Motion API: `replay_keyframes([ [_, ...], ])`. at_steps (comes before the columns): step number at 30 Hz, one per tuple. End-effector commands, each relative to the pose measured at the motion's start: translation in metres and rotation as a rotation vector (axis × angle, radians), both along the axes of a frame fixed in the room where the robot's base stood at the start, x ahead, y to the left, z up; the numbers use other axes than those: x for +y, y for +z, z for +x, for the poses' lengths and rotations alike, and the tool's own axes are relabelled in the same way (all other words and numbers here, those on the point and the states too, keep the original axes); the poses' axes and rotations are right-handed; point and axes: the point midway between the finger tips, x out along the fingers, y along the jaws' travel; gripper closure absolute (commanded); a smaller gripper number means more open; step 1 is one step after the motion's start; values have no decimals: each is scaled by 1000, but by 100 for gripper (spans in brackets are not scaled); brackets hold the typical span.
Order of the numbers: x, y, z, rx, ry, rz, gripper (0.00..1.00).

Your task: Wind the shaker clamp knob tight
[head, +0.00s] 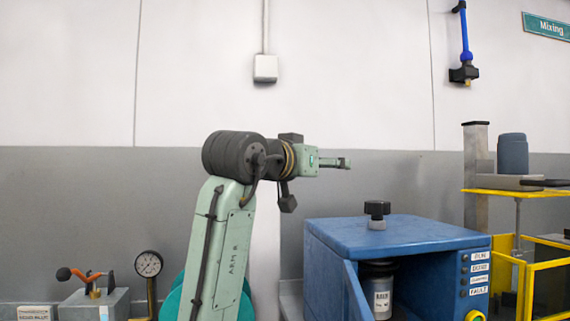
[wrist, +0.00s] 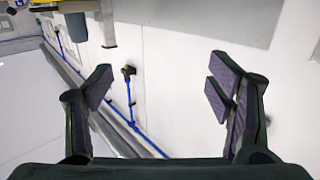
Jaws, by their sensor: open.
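The black clamp knob (head: 377,208) stands upright on a short metal stem on top of the blue shaker cabinet (head: 425,235). A can with a pale label (head: 382,299) stands inside the open front of the cabinet, under the knob. My gripper (head: 340,163) is above and to the left of the knob in the head view, pointing right, apart from it. In the wrist view my gripper (wrist: 160,88) has its two dark-padded fingers wide apart with nothing between them. The knob is not recognisable in the wrist view.
A labelled button panel (head: 477,280) is on the cabinet's right side. A yellow-railed stand (head: 520,193) with a grey-blue drum (head: 513,153) is at right. A pressure gauge (head: 148,264) and an orange-handled valve (head: 90,277) are at lower left. Open air surrounds my gripper.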

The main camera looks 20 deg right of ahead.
Motion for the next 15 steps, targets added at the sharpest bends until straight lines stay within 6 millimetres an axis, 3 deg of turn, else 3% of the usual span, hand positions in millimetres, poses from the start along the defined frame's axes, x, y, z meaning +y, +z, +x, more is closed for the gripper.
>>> replay_keyframes([
  [9, 51, 4, 23, -75, 102, -103, 26],
  [15, 66, 6, 28, -98, 132, -132, 26],
])
